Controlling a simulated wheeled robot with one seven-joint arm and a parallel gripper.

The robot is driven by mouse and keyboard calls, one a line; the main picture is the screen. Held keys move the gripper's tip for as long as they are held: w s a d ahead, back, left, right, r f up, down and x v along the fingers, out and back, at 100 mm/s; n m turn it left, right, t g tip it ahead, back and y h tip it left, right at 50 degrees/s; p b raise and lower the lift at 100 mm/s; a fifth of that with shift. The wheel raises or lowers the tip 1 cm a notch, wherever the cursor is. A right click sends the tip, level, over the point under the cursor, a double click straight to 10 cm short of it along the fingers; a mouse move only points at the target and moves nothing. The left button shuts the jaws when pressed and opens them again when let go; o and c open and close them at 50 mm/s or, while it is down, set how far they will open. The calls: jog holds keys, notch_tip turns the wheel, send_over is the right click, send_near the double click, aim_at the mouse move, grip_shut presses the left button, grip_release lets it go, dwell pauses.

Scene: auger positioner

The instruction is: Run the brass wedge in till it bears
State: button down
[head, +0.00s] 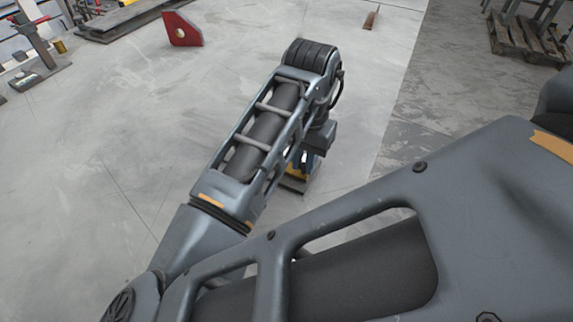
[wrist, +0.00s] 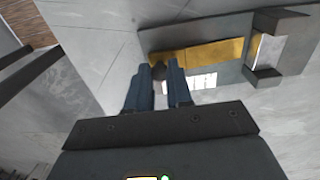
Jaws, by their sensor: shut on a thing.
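In the wrist view, my gripper (wrist: 158,70) has its two blue fingers shut on a small dark knob (wrist: 158,74). The knob sits at the near edge of a brass-yellow strip, at its left part. The strip looks like two pieces: a left brass piece (wrist: 170,58) and a longer right brass piece (wrist: 222,50). I cannot tell which is the wedge or how the knob joins it. In the head view, my arm hides most of the gripper (head: 309,164); a bit of yellow (head: 297,171) shows beside it.
A grey bar (wrist: 200,32) runs along the far side of the brass. A dark grey bracket (wrist: 290,42) stands at its right end. A pale marked plate (wrist: 204,82) lies near the fingers. Open concrete floor surrounds the fixture; a red block (head: 182,30) stands farther back.

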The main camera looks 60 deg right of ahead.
jog(key=shift+w, duration=0.75)
jog(key=c, duration=0.9)
grip_release()
jog(key=shift+c, duration=0.2)
jog(key=shift+r, duration=0.1)
notch_tip(320, 180, up, 6)
jog(key=p, duration=0.5)
